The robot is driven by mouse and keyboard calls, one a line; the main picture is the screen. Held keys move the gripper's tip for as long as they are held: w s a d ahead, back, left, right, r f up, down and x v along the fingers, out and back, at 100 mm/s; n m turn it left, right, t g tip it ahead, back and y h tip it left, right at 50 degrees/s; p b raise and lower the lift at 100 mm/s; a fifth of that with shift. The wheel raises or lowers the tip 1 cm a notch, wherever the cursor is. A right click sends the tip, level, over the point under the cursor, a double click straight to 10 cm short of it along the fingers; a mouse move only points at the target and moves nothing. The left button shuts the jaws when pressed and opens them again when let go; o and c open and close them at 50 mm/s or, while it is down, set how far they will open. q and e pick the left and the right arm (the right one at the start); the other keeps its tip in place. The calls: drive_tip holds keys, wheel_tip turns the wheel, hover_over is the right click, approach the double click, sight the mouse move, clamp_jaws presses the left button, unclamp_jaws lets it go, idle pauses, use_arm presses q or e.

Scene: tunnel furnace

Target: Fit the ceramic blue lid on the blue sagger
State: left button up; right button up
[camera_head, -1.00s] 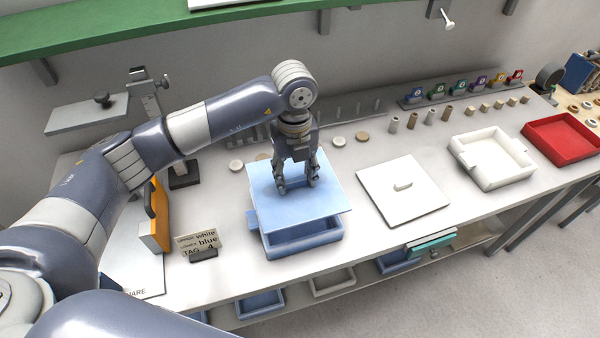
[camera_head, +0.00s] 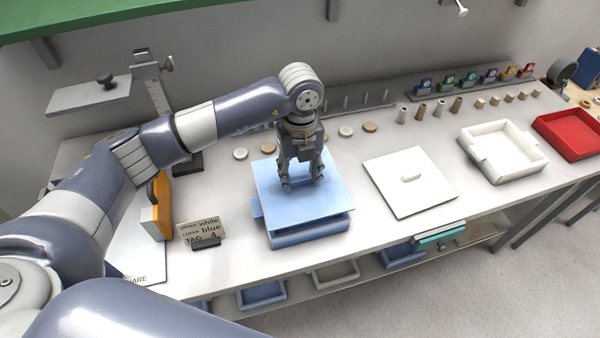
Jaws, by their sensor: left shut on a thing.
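The blue lid (camera_head: 317,205) is a flat light-blue plate. My left gripper (camera_head: 302,184) is shut on it from above, near its middle; the fingers cover whatever they grasp there. The blue sagger (camera_head: 312,235) is a blue tray on the table directly under the lid. Its front wall and a side handle at the left show; its inside is hidden. The lid lies over the sagger, very close to its rim, and I cannot tell whether it is fully seated. My right gripper is not in view.
A white lid (camera_head: 432,195) lies to the right, with a white sagger (camera_head: 502,148) and a red tray (camera_head: 570,130) beyond. A sign (camera_head: 203,231) stands at the left. Small discs and cylinders line the back. More trays sit on the shelf below.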

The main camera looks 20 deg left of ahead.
sight(300, 185)
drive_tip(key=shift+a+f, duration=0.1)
use_arm(q)
drive_tip(key=shift+f+b, duration=0.85)
drive_tip(key=shift+f, duration=0.55)
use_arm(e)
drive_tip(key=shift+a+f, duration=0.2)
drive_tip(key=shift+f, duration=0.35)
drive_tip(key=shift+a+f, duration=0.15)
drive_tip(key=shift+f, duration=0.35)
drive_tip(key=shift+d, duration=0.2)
use_arm(q)
drive_tip(key=shift+f+b, duration=0.1)
drive_tip(key=shift+b, duration=0.3)
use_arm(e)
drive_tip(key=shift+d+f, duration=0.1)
use_arm(q)
drive_tip(key=shift+f+b, duration=0.45)
drive_tip(key=shift+f, duration=0.15)
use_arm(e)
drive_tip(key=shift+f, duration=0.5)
